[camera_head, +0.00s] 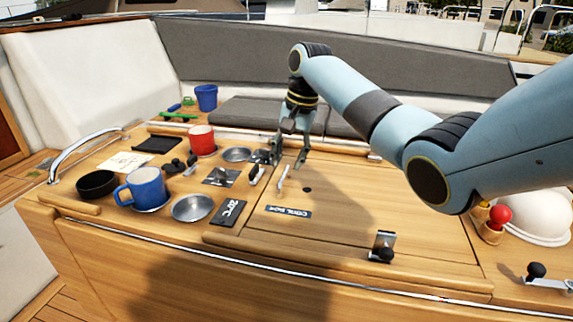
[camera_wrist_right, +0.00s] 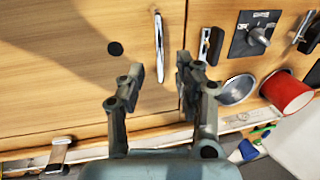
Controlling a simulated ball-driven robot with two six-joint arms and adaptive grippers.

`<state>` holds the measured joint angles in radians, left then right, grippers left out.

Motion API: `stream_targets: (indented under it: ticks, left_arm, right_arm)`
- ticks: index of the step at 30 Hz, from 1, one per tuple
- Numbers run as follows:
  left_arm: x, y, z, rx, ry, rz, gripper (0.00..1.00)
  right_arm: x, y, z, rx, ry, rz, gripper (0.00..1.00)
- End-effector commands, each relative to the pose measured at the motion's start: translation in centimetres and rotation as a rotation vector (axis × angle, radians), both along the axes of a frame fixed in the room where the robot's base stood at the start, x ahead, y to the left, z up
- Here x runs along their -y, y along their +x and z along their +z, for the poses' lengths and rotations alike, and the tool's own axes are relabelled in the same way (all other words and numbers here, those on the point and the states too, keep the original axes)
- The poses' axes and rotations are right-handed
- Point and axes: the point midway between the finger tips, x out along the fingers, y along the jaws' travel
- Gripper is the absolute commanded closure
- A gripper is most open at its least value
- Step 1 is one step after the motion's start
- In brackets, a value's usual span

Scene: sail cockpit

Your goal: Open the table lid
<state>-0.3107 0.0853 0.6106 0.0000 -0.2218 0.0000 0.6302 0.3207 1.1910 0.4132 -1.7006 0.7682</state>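The table lid (camera_head: 345,200) is a wooden panel lying flat and closed in the table top. It has a dark round hole (camera_head: 306,189), a small label plate (camera_head: 288,211) and a slim pale metal handle (camera_head: 283,178) near its left edge. My right gripper (camera_head: 290,158) is open and empty, pointing down above the lid's far left part. In the wrist view the right gripper (camera_wrist_right: 160,72) has its fingers apart, and the handle (camera_wrist_right: 159,45) lies just beyond the gap between the fingertips. Contact cannot be seen. My left gripper is not in view.
A metal latch with a black knob (camera_head: 382,248) sits at the lid's front edge. Left of the lid are a red mug (camera_head: 201,141), a blue mug (camera_head: 146,188), metal dishes (camera_head: 192,208) and a lever panel (camera_head: 221,176). A white dome (camera_head: 535,218) stands at right.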

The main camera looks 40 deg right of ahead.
Motion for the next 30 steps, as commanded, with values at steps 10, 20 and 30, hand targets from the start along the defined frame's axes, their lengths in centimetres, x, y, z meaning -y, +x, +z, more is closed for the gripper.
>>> stream_targets:
  ticks: [10,20,30]
  left_arm:
    - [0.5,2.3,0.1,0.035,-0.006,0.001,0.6]
    - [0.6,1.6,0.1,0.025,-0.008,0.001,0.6]
    - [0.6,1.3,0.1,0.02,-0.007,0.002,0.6]
  right_arm:
    - [-0.4,0.4,-2.7,0.0,0.0,0.001,0.67]
    - [-0.3,0.4,-2.7,0.001,-0.001,0.0,0.85]
    - [-0.3,0.4,-2.7,0.001,-0.001,0.0,1.0]
